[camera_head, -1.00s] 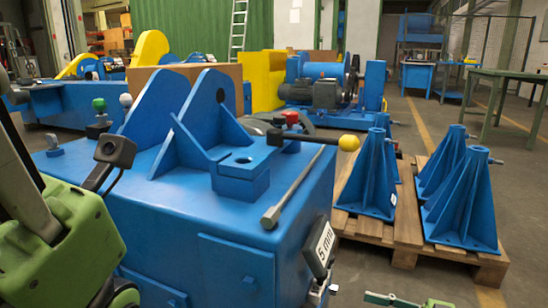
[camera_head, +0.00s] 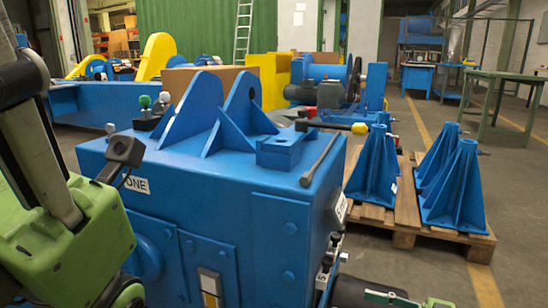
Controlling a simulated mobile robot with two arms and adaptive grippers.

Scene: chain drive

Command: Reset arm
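A blue machine housing (camera_head: 255,180) stands in front of me. On its top is a black lever with a yellow knob (camera_head: 360,129), pointing right. A grey rod with a thick near end (camera_head: 307,179) slants along the top's right side. I cannot tell which of these the task calls the arm. My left arm's green and grey links fill the left edge; its gripper does not show. A dark block on a thin stem (camera_head: 124,150) shows beside that arm; I cannot tell what it belongs to.
Green (camera_head: 145,101) and white (camera_head: 165,98) knobs stand at the housing's back left. A wooden pallet (camera_head: 408,220) with several blue ribbed stands is at right. A yellow panel (camera_head: 268,80), a ladder (camera_head: 242,30) and a green table (camera_head: 495,76) are behind. Floor at far right is clear.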

